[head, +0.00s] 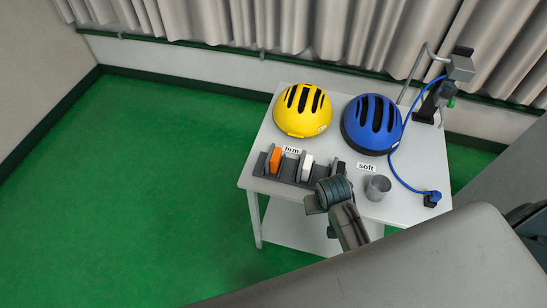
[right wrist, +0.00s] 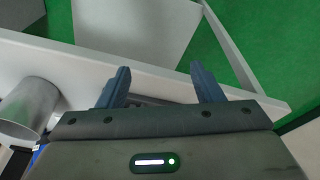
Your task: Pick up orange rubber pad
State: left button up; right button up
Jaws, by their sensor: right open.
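The orange rubber pad (head: 276,160) stands upright at the left end of a dark slotted rack (head: 291,180) on the white table, in the head view. A white pad (head: 307,168) and dark pads stand farther right in the rack. My right gripper (right wrist: 162,84) is open, with nothing visible between its two fingers. In the head view my right arm (head: 338,203) reaches over the table's front edge, right of the rack and apart from the orange pad. Its fingers are hard to make out there. The orange pad cannot be seen in the right wrist view. My left gripper is not in view.
A yellow helmet (head: 303,111) and a blue helmet (head: 372,125) sit behind the rack, with "firm" and "soft" labels. A metal cup (head: 377,188) stands right of my arm. A blue cable (head: 396,172) runs along the table's right side. Green floor lies open to the left.

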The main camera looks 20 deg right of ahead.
aim_at(272, 159)
jog(key=w+a+r+m, duration=0.1)
jog(key=w+a+r, duration=0.2)
jog(key=w, duration=0.3)
jog(key=w+a+r+m+g, duration=0.1)
jog(key=w+a+r+m, duration=0.1)
jog(key=w+r, duration=0.3)
jog(key=w+a+r+m+g+p, duration=0.1)
jog(key=w+a+r, duration=0.3)
jog(key=w, duration=0.3)
jog(key=shift+w+r+m+y, duration=0.2)
jog(key=shift+r+m+y, duration=0.1)
jog(key=shift+r+y, duration=0.1)
jog(key=shift+f, duration=0.25)
notch_tip(272, 159, down, 4)
jog(key=shift+f+p, duration=0.25)
jog(key=shift+p, duration=0.55)
jog(key=f+p, duration=0.1)
jog(key=f, duration=0.2)
jog(key=f+p, duration=0.1)
jog(key=f, duration=0.1)
jog(key=shift+w+p, duration=0.3)
jog(key=shift+f, duration=0.35)
jog(key=c, duration=1.1)
jog(key=shift+c, duration=0.7)
jog(key=shift+w+r, duration=0.1)
jog(key=shift+r, duration=0.05)
